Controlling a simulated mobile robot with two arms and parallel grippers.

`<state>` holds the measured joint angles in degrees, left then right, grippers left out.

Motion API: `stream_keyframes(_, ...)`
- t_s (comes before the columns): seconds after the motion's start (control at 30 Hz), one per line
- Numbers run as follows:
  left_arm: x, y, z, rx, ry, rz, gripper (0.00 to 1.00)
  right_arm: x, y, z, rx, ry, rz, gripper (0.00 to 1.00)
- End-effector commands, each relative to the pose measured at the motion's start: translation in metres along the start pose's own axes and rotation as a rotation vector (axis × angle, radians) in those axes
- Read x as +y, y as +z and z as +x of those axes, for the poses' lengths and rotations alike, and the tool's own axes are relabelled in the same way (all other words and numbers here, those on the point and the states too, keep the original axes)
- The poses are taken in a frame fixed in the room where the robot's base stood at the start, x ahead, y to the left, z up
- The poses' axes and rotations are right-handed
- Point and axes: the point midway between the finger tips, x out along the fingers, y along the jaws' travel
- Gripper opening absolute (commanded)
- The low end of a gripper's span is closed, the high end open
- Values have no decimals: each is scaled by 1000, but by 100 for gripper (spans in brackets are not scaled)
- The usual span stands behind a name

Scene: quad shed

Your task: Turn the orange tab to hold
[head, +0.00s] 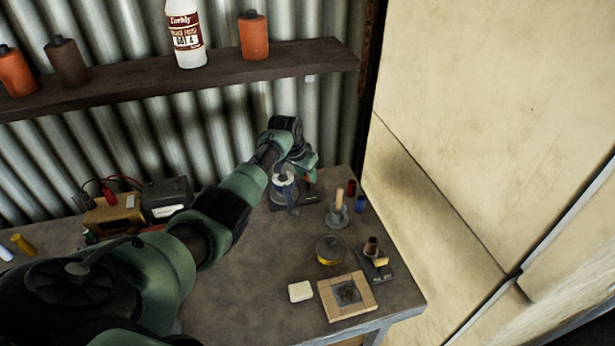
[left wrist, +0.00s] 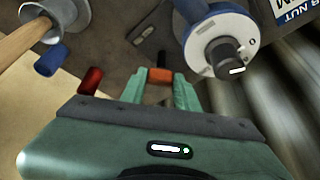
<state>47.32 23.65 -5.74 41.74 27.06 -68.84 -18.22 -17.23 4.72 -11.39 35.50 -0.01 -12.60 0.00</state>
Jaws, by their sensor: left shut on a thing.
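The orange tab (left wrist: 160,75) shows in the left wrist view between the green fingers of my left gripper (left wrist: 161,90). The gripper is shut on it, with a dark part just beyond the tab. In the head view my left gripper (head: 308,178) is at the back right of the bench, beside a clear and blue cylinder fixture (head: 284,188). This fixture, with its blue ring and dark knob, also shows in the left wrist view (left wrist: 218,45), to the right of the fingers. A dark plate with a small slotted marking (left wrist: 146,24) lies beyond the fingers. My right gripper is out of view.
A yellow tin (head: 329,250) and wooden frame (head: 335,308) are nearer. A shelf (head: 300,62) is above.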

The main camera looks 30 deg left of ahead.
Motion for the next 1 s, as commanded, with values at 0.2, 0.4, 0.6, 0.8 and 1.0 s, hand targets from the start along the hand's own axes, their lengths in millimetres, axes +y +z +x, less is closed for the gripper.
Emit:
stream_keyframes(0.2,-3,0,5,5,77,186,0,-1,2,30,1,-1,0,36)
stream_keyframes(0.4,-3,0,6,6,143,348,0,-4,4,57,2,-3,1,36)
stream_keyframes(0.6,-4,-1,5,5,196,477,0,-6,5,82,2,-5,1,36)
stream_keyframes(0.8,-4,-1,3,2,231,564,0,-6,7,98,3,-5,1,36)
stream_keyframes(1.0,-4,-2,1,1,249,606,0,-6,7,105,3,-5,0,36)
